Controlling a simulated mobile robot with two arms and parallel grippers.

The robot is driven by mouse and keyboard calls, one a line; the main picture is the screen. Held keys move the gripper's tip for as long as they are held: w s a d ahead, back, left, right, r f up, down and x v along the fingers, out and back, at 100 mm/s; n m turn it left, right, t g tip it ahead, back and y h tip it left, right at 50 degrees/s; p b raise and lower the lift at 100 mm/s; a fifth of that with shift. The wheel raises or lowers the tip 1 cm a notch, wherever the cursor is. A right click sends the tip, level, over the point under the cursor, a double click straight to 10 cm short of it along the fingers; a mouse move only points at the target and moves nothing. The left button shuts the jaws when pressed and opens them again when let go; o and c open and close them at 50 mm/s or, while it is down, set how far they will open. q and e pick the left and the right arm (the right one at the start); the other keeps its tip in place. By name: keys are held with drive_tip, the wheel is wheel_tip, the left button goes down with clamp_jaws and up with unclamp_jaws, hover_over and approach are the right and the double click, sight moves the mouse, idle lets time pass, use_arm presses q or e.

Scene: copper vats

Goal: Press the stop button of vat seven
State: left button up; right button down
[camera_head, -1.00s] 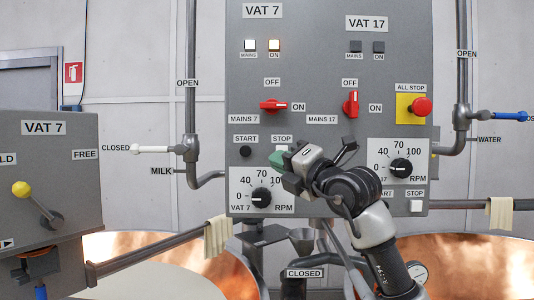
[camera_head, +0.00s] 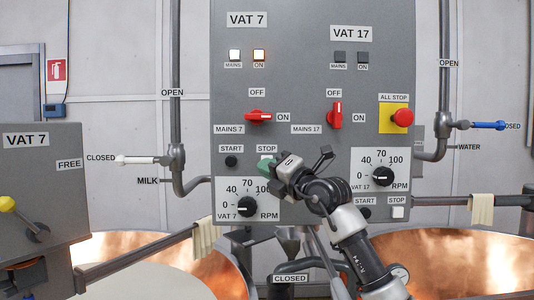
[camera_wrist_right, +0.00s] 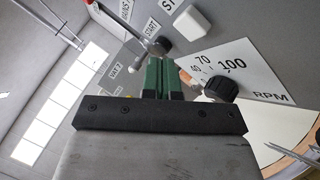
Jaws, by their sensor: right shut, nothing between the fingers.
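The vat 7 control panel (camera_head: 290,100) is a grey board with the VAT 7 half on the left. Its STOP label (camera_head: 267,149) shows in the head view, but the stop button under it is hidden behind my right gripper (camera_head: 267,163). In the right wrist view the white stop button (camera_wrist_right: 187,21) shows beyond and right of the green fingertips. My right gripper (camera_wrist_right: 162,72) is shut and empty, close before the panel; I cannot tell whether it touches. The vat 7 MAINS and ON lamps (camera_head: 259,55) are lit. My left gripper is out of view.
The black START button (camera_head: 231,161) is left of the gripper, and the vat 7 RPM knob (camera_head: 247,206) below. The VAT 17 side has its own white stop button (camera_head: 398,212). A red ALL STOP button (camera_head: 402,117) is at right. Copper vats (camera_head: 500,262) stand below.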

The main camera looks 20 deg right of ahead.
drive_tip(key=shift+w+d+p, duration=0.2)
drive_tip(key=shift+w+p, duration=0.2)
drive_tip(key=shift+w, duration=0.45)
drive_tip(key=shift+w, duration=0.1)
idle(1.4)
drive_tip(key=shift+w+d+p, duration=0.15)
drive_tip(key=shift+w+p, duration=0.15)
drive_tip(key=shift+p, duration=0.05)
drive_tip(key=shift+w+d+p, duration=0.1)
drive_tip(key=shift+w+p, duration=0.35)
idle(0.7)
idle(0.3)
drive_tip(key=shift+s+a, duration=0.2)
drive_tip(key=shift+s, duration=0.65)
